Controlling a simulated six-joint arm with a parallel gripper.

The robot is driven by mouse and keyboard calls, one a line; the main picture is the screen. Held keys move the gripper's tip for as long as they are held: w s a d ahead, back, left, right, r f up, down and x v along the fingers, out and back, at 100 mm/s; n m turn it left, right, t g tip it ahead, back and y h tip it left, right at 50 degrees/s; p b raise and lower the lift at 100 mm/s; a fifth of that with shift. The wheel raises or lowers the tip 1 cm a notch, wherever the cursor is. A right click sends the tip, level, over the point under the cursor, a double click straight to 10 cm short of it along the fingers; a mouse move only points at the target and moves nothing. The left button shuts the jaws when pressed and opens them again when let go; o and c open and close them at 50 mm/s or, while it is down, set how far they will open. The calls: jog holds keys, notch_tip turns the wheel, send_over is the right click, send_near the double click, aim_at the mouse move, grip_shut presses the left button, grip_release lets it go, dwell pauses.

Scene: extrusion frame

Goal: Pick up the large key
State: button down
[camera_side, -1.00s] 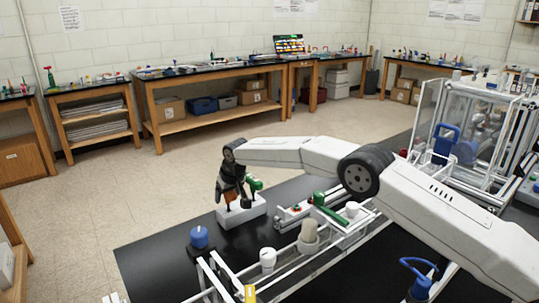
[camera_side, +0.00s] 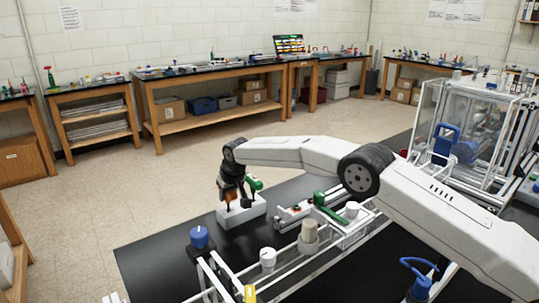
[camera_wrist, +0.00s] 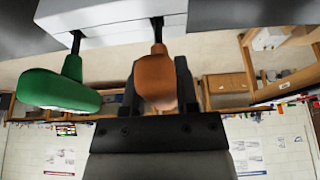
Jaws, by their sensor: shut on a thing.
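A white block (camera_side: 241,213) stands on the black bench top, with two handled keys upright in it. One has an orange handle (camera_side: 231,198), the other a green handle (camera_side: 255,184). In the wrist view the orange handle (camera_wrist: 155,82) sits between the dark fingers of my gripper (camera_wrist: 157,90), which is shut on it. Its dark shank still meets the white block (camera_wrist: 110,22). The green handle (camera_wrist: 60,90) is left of the fingers, apart from them. I cannot tell from size which is the large key.
A blue-topped knob (camera_side: 199,237) stands left of the block. A metal extrusion frame (camera_side: 285,270) with white caps and a green lever (camera_side: 328,213) lies to the right and front. A clear-walled enclosure (camera_side: 470,130) stands further right.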

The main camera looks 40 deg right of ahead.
notch_tip(320, 180, up, 10)
dwell(0.6)
jog(key=c, duration=1)
grip_release()
grip_shut()
